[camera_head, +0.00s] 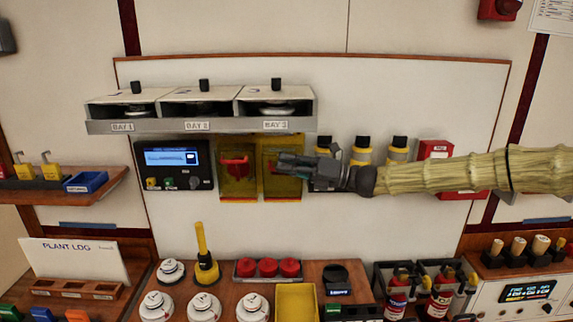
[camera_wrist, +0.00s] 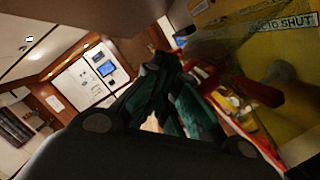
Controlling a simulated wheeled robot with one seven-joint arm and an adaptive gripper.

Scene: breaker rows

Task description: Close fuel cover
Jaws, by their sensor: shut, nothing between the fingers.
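Two yellow see-through covers hang side by side on the wall panel in the head view. The left cover (camera_head: 237,190) lies over a red handle. The right cover (camera_head: 281,190) is partly hidden behind my gripper (camera_head: 284,161). Their labels are too small to read there, so I cannot tell which is the fuel cover or how far each is swung. In the wrist view a large yellow cover (camera_wrist: 288,45) with a label ending in "TO SHUT" fills the upper right, close beside my gripper (camera_wrist: 160,68). My gripper's dark green fingers are together and hold nothing. I cannot tell if they touch a cover.
A bay shelf (camera_head: 200,126) juts out just above the covers. A control box (camera_head: 173,168) with a blue screen sits to their left. Yellow-banded black bottles (camera_head: 361,150) and a red box (camera_head: 434,150) stand to the right. A cluttered bench (camera_head: 228,270) lies below, with bare wall between.

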